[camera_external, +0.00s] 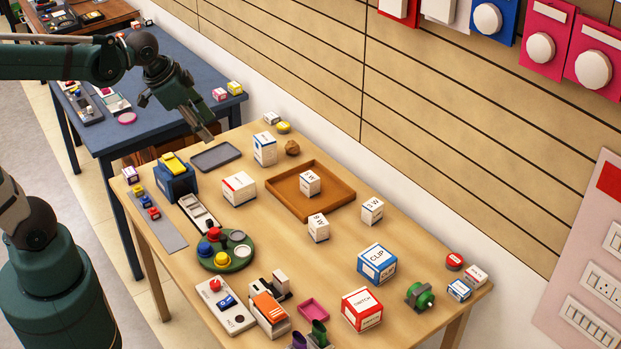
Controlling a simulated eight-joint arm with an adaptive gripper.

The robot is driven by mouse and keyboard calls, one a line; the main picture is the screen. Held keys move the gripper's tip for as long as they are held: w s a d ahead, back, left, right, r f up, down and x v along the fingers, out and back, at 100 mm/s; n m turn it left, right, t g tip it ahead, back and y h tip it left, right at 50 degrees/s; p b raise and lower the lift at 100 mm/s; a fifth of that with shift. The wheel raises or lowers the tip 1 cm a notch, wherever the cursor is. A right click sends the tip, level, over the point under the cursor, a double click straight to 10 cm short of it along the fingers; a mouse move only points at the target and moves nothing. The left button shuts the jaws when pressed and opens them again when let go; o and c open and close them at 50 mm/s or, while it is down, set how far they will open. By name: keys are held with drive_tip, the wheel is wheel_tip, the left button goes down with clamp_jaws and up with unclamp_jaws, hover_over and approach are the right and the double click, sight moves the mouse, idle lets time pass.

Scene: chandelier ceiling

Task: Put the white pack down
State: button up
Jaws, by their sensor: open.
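Three small white packs with dark lettering are on the wooden table: one (309,182) inside the brown tray (283,206), one (318,228) just in front of the tray, and one (372,210) to its right. All stand upright, apart from my gripper. Larger white boxes also stand there, one with a red label (239,189) and one with blue marks (265,149). I cannot tell which the task means. My gripper (204,130) is open and tilted down above the table's far left end, near the grey tray (215,156). No held pack shows in it.
A blue box with a yellow top (176,181) stands left of the grey tray. A green round stand (226,258), a blue CLIP box (376,264) and a red box (361,309) crowd the near half. A blue table (135,95) stands behind.

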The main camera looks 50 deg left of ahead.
drive_tip(key=s+f+n+t, duration=0.1)
drive_tip(key=s+f+n, duration=0.2)
drive_tip(key=s, duration=0.7)
drive_tip(key=shift+s+n+t, duration=0.3)
drive_tip(key=shift+n+t, duration=0.1)
drive_tip(key=shift+n, duration=0.3)
drive_tip(key=shift+f, duration=0.1)
wheel_tip(320, 180, down, 18)
drive_tip(key=b, duration=1.8)
idle(3.6)
